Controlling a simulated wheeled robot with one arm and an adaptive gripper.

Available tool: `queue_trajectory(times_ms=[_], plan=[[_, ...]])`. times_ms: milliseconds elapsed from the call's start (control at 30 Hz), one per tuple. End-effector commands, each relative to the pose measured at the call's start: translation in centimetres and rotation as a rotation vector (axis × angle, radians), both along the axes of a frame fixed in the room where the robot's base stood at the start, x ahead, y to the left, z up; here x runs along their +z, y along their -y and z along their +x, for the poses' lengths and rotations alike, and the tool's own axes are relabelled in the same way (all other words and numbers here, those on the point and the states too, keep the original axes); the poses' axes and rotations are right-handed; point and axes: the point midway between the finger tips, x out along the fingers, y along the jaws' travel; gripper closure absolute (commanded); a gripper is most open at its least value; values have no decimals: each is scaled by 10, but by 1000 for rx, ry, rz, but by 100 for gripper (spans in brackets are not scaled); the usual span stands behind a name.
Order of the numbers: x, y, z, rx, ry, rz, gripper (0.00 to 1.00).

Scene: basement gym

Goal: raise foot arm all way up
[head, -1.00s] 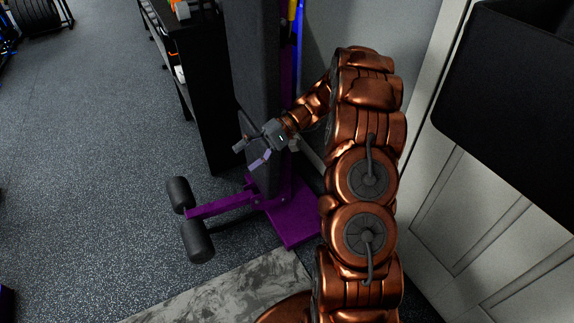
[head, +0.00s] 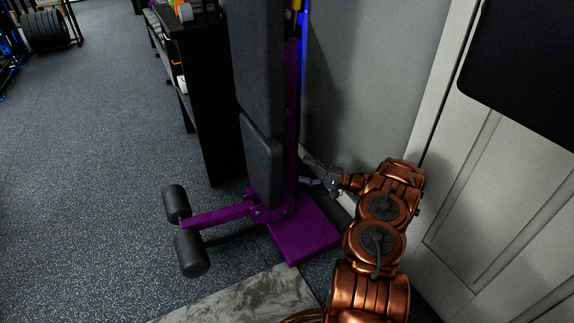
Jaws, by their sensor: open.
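The foot arm (head: 219,214) is a purple bar low on an upright purple and black bench. It reaches left from the bench's base, roughly level and low over the floor. Two black foam rollers, an upper one (head: 176,203) and a lower one (head: 192,252), sit at its outer end. My gripper (head: 308,172) is open and empty. It shows just right of the bench's purple post, apart from the foot arm, with its fingers pointing left toward the post. The bench's black pads (head: 262,160) stand upright above the foot arm.
A black shelf (head: 207,100) with small items stands behind the bench. A grey wall (head: 370,80) and a pale door (head: 500,200) are close on the right. The purple base plate (head: 303,235) lies on the floor. Speckled floor (head: 90,190) is clear on the left.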

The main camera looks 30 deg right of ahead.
Motion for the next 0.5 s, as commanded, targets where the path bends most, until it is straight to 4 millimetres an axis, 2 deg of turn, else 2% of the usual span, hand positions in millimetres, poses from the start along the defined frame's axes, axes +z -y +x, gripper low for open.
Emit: queue_trajectory(times_ms=[67, 167, 500], plan=[[-3, 13, 1, -47, 1, 27, 27], [-3, 18, 4, -72, 3, 41, 27], [2, -10, 37, -72, 0, 42, 27]])
